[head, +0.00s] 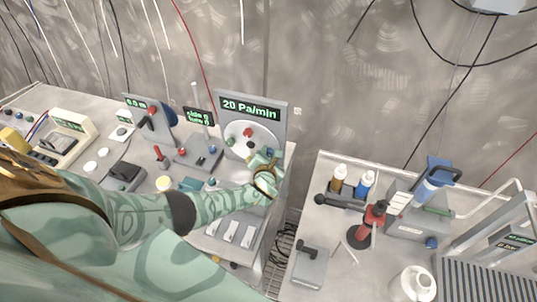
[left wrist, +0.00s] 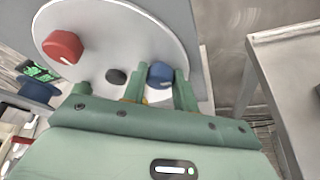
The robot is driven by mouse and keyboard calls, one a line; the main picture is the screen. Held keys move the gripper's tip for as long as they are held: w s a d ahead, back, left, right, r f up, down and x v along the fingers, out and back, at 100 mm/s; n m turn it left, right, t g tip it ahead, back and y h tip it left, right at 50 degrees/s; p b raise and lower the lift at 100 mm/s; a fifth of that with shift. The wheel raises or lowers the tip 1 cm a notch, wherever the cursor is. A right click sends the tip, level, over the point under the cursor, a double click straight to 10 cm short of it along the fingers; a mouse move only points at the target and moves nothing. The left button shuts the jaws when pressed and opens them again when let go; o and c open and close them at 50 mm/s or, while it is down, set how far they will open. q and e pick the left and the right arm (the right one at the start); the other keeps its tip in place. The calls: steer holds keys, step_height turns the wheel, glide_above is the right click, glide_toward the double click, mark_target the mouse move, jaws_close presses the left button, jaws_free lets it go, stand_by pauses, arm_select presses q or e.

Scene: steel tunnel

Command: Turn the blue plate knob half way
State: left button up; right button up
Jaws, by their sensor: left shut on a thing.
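A round white plate (head: 240,136) stands on the grey panel whose display (head: 249,106) reads 20 Pa/min. It carries a red knob (left wrist: 62,47), a dark knob (left wrist: 116,76) and a blue knob (left wrist: 160,75). My left gripper (head: 266,160) reaches the plate's lower right. In the left wrist view its two green fingers (left wrist: 160,84) are on either side of the blue knob, shut on it. A pale mark shows on the knob's lower edge. In the head view the gripper mostly hides the blue knob. My right gripper is not in view.
Left of the plate are a panel with a lever (head: 152,115), a red-handled control (head: 160,153) and a cream meter (head: 62,138). Across a gap with cables, a second table holds two bottles (head: 363,182), a red tool (head: 375,218) and a white jug (head: 413,284).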

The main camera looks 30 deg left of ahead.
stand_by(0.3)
arm_select(q)
steer(key=o, duration=1)
steer(key=shift+c, duration=0.2)
steer(key=shift+s+d+r+p, duration=0.2)
steer(key=shift+s+p, duration=0.2)
steer(key=shift+s, duration=0.05)
steer(key=p+v, duration=0.4)
steer(key=v, duration=1.1)
steer(key=shift+s+d+p, duration=0.1)
steer(key=shift+p, duration=0.25)
